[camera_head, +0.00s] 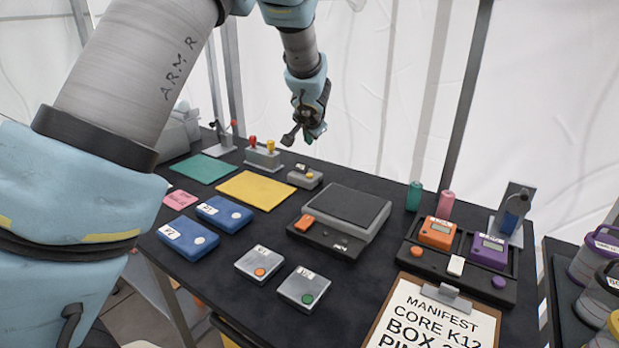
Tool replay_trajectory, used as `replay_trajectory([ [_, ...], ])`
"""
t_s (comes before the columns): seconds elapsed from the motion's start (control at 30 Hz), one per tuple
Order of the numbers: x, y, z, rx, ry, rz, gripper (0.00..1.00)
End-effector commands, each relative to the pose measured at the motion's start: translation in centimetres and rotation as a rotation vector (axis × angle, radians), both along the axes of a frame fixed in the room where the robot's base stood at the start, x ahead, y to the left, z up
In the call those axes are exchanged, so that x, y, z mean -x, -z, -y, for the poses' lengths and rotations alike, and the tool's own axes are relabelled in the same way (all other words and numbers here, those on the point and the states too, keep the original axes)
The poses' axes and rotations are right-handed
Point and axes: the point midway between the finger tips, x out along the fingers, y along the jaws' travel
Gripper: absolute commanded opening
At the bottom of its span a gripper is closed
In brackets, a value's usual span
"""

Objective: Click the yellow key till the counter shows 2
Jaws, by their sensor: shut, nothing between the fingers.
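A small grey box (304,177) near the back middle of the table has a small orange-yellow round button (309,174) and a small label or window on top. It may be the yellow key with its counter; any number on it is too small to read. My gripper (301,135) is shut and empty, in the air above the back of the table. It looks apart from the box, above it in the picture. Behind and left of the box, a grey stand (262,158) carries a red knob (252,140) and a yellow knob (270,145).
Flat yellow (255,190) and green (203,168) mats lie to the left. Blue boxes (224,212), grey button boxes (259,264), a grey scale-like device (345,208) and a tray with orange (437,233) and purple (489,250) units fill the table. A clipboard (440,318) lies in front.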

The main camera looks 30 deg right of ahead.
Motion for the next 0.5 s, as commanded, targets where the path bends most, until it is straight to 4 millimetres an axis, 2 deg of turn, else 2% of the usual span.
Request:
replay_trajectory([
  [0.03,0.0,1.0,0.0,-0.001,0.000,0.000,0.00],
  [0.5,0.0,7.2,0.0,0.000,0.001,-0.001,0.00],
])
